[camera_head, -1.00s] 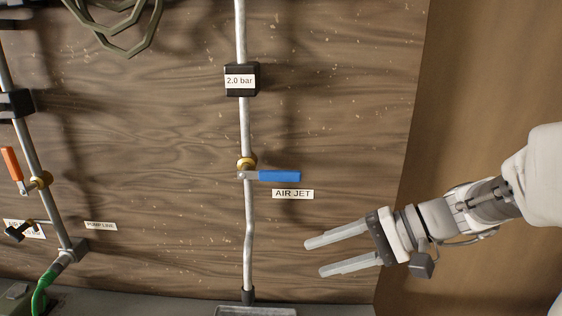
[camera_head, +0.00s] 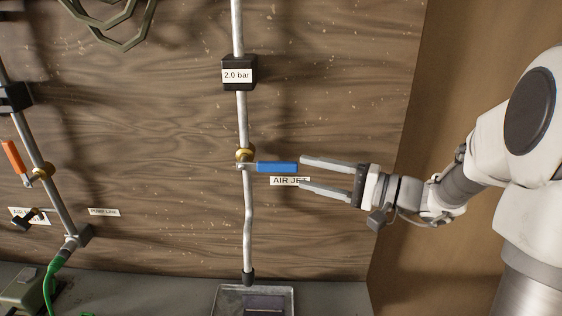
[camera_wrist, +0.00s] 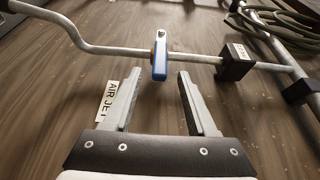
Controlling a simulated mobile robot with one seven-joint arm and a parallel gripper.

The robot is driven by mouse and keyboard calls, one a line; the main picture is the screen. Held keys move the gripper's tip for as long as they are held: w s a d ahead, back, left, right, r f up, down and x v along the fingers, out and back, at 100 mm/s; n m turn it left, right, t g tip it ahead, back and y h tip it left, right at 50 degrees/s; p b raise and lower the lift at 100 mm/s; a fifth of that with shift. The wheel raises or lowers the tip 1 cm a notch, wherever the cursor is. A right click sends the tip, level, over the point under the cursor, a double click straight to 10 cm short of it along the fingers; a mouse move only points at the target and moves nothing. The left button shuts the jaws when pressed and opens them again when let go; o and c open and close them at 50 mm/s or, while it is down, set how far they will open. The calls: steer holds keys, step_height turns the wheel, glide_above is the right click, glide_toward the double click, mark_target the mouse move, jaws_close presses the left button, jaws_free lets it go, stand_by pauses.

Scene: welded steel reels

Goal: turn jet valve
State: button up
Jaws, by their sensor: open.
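The jet valve's blue lever (camera_head: 277,167) points to the right from a brass valve body (camera_head: 245,155) on a vertical grey pipe (camera_head: 249,215). An "AIR JET" label (camera_head: 288,181) sits just below the lever, partly covered by a finger. My gripper (camera_head: 300,173) is open and empty, right of the lever, with its fingers pointing left. In the wrist view the blue lever (camera_wrist: 160,58) lies ahead of and between the open fingers (camera_wrist: 158,73). The lever appears just beyond the fingertips; contact cannot be told.
A black "2.0 bar" block (camera_head: 239,73) is higher on the pipe. A clear-rimmed tray (camera_head: 215,300) stands under its end. At left are an orange lever (camera_head: 13,157), a second pipe (camera_head: 54,200) and a green hose (camera_head: 49,283). The wooden panel (camera_head: 340,110) is clear above my gripper.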

mark_target(290, 169)
steer(key=p+x, duration=0.1)
steer(key=x, duration=0.6)
jaws_close()
stand_by(1.3)
